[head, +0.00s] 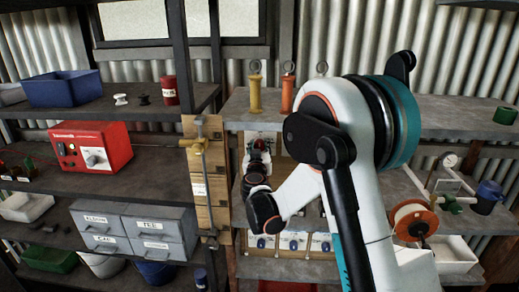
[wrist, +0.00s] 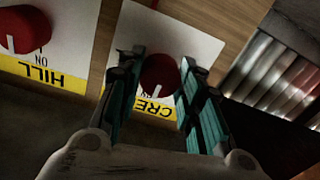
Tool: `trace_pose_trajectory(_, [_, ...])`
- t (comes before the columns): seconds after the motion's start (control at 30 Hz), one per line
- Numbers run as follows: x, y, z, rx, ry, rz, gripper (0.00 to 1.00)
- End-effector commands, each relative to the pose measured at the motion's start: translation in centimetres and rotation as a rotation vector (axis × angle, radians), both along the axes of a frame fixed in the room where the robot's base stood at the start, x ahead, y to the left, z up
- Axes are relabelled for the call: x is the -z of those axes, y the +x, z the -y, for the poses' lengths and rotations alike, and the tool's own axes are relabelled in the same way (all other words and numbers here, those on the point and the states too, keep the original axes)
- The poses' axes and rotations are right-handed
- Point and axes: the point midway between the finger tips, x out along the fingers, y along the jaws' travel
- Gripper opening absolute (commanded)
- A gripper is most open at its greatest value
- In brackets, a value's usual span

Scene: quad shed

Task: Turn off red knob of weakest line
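In the wrist view, a round dark-red knob (wrist: 158,76) sits on a white plate with a yellow band reading "CRE", the rest hidden. The fingers of my gripper (wrist: 160,62) are open, one on each side of this knob. A gap shows on the left; the right finger is very close, and I cannot tell if it touches. A second red knob (wrist: 24,30) is on the "HILL" plate at the left. The lettering is upside down. In the head view my gripper (head: 258,165) is at the wooden board behind my arm, with a bit of red (head: 261,143) by it.
Several blue-knobbed white plates (head: 292,240) are on the lower board. A wooden post with a brass valve (head: 194,147) stands left of my gripper. A red box (head: 90,146) is on the left shelf. A gauge (head: 451,160) and an orange reel (head: 413,221) are at right.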

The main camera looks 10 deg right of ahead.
Motion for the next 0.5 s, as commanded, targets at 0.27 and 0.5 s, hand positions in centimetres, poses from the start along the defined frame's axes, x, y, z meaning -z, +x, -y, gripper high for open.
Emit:
trace_pose_trajectory(0.27, [0.01, 0.0, -0.01, 0.0, 0.014, 0.004, 0.1])
trace_pose_trajectory(0.5, [0.04, -0.01, -0.02, 0.0, 0.107, 0.034, 0.1])
